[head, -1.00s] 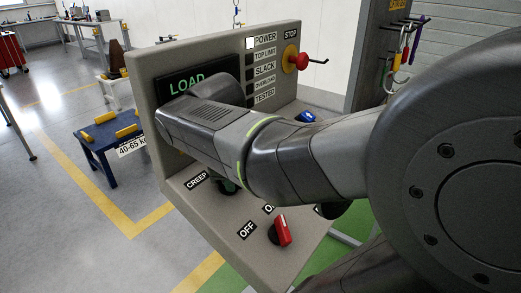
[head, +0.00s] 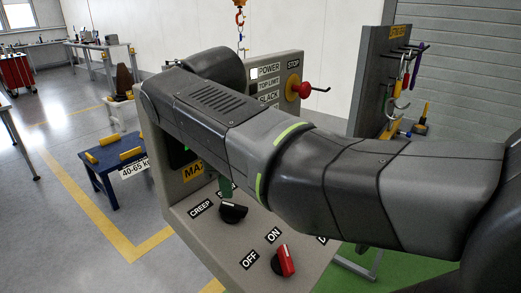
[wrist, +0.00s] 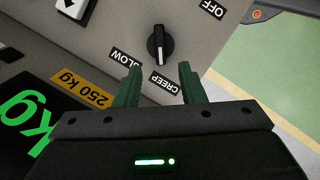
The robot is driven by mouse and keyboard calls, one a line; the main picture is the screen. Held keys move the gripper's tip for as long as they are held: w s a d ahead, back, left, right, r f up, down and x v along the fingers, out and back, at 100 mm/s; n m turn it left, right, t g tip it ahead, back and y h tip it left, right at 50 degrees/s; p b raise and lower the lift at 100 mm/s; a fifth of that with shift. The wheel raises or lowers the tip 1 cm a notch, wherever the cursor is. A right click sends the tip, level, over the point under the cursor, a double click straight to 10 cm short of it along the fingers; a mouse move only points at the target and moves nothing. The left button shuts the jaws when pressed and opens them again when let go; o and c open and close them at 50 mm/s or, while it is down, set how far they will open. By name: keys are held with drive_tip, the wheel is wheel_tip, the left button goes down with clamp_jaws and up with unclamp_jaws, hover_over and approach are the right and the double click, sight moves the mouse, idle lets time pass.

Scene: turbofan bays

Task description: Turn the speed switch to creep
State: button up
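The speed switch is a black knob with a white line (head: 233,212) on the sloping lower face of the grey console. In the wrist view the knob (wrist: 159,46) stands beyond my fingertips, its line toward the CREEP label (wrist: 165,82). In the head view one green finger (head: 226,187) shows just behind the knob; my arm hides the rest.
A red knob (head: 284,261) with OFF and ON labels sits to the right of the switch. A red STOP button (head: 301,90) sticks out at the console's upper right. A blue bench (head: 108,165) stands on the floor at left. My arm covers the console's load display.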

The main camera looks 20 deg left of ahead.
sight(233, 206)
drive_tip(key=v, duration=0.4)
drive_tip(key=shift+f, duration=0.15)
drive_tip(key=b+x, duration=0.1)
drive_tip(key=x, duration=1.2)
drive_tip(key=shift+f, duration=0.4)
drive_tip(key=shift+r, duration=0.1)
